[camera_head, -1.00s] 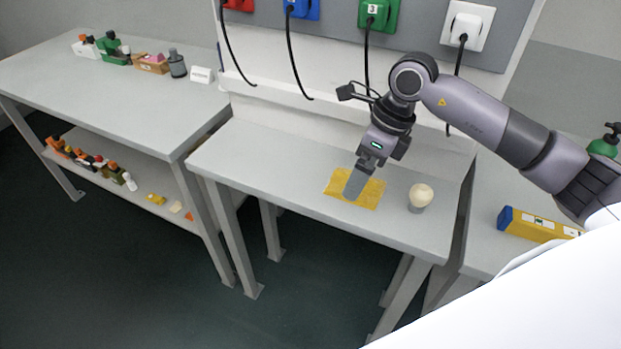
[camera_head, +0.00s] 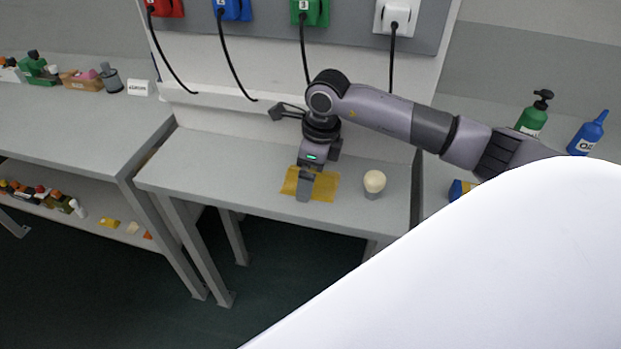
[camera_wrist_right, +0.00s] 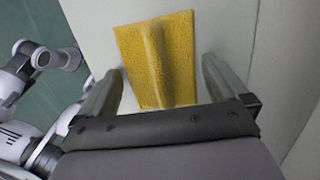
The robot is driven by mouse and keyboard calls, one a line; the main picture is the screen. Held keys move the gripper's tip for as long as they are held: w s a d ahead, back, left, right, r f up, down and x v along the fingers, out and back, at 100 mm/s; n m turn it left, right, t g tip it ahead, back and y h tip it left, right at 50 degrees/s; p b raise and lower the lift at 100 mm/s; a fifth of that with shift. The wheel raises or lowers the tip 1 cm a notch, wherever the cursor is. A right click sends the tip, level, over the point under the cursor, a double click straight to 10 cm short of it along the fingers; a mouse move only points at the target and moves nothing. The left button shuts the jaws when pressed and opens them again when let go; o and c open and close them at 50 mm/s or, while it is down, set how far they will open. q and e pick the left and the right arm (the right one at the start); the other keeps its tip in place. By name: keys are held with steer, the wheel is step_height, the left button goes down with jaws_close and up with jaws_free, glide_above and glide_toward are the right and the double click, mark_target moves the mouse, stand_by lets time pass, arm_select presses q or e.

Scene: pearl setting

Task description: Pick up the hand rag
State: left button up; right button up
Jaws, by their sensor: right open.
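The yellow hand rag (camera_head: 322,187) lies on the grey middle table (camera_head: 215,168). In the right wrist view the rag (camera_wrist_right: 157,58) has a raised fold running along its middle. My right gripper (camera_head: 303,196) points down over the rag in the head view and hides part of it. In the right wrist view the open fingers (camera_wrist_right: 160,88) stand on either side of the rag's near part, with the fold between them. I cannot tell whether the fingertips touch the table. My left gripper is not in view.
A pale round-topped object (camera_head: 374,183) stands just right of the rag. Cables hang from coloured sockets (camera_head: 310,10) on the wall panel behind. A green bottle (camera_head: 534,116) and a blue bottle (camera_head: 588,133) stand at right. The middle table's left part is clear.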

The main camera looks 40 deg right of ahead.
steer(key=c, duration=0.7)
steer(key=shift+c, duration=0.2)
step_height(320, 180, up, 10)
steer(key=shift+r, duration=0.1)
stand_by(0.9)
